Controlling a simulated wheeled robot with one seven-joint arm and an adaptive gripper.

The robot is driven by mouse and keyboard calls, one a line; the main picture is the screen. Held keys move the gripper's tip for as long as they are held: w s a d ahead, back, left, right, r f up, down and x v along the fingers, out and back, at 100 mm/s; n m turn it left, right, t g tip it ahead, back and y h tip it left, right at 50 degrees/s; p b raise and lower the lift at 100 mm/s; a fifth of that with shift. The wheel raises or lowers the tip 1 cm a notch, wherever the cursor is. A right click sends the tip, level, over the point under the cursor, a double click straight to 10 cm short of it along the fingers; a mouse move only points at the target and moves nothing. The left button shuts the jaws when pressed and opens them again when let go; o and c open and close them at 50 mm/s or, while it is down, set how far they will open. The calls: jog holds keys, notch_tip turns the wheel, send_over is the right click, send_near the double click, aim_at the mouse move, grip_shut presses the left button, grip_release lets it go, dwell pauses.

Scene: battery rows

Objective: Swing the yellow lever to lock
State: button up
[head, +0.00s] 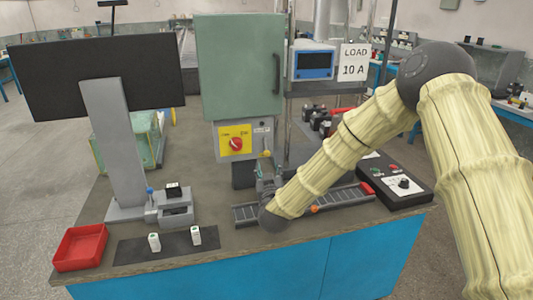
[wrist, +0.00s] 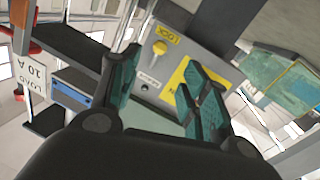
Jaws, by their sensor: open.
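The yellow lever (wrist: 160,48) is on the grey panel below the green cabinet (head: 240,70). In the wrist view, which is turned over, its round knob is close to a yellow label reading LOCK (wrist: 168,34). In the head view the small yellow lever (head: 266,153) hangs at the panel's lower right. My gripper (wrist: 158,78) is open, with its teal-padded fingers apart and the lever showing in the gap, beyond the tips. Nothing is between the pads. In the head view my gripper (head: 267,181) is just below the lever, partly hidden by my wrist.
A red rotary switch (head: 237,143) on a yellow plate is left of the lever. Below are a slotted rail (head: 340,197) and a black control box (head: 402,186). A monitor (head: 97,77), red tray (head: 80,247) and dark mat (head: 135,250) are at left.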

aim_at(267, 155)
jog(key=w, duration=0.6)
jog(key=w+p, duration=0.1)
jog(key=w, duration=0.3)
jog(key=shift+a+f, duration=0.1)
jog(key=shift+a, duration=0.15)
grip_shut()
jog(key=shift+d, duration=0.15)
